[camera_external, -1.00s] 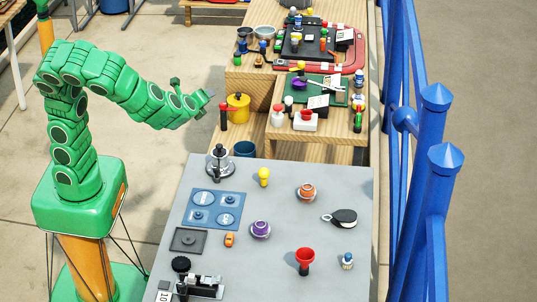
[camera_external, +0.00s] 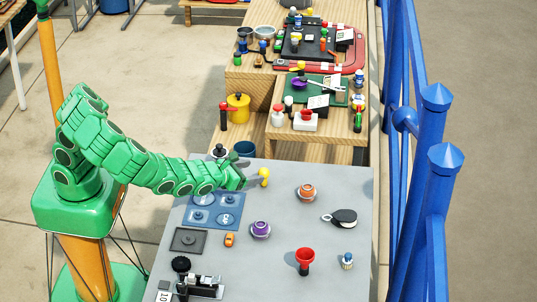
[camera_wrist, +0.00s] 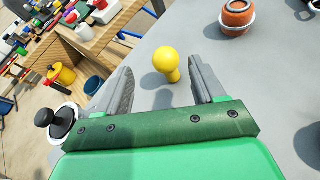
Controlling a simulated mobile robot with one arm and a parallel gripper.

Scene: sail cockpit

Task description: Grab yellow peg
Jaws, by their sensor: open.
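The yellow peg (camera_external: 264,176) stands upright on the grey table (camera_external: 330,242), with a round head on a narrower lower part. It also shows in the wrist view (camera_wrist: 167,63), beyond and between my two grey fingers, nearer the right one. My gripper (camera_external: 247,176) is just left of the peg in the external view, low over the table. In the wrist view my gripper (camera_wrist: 163,82) is open, and nothing is between its fingers but bare table and the peg ahead.
An orange pot (camera_external: 306,192) stands right of the peg and a purple cup (camera_external: 260,229) nearer the front. A chrome device with a black knob (camera_wrist: 60,122) stands close left of my gripper. A blue panel (camera_external: 215,211) lies below my arm.

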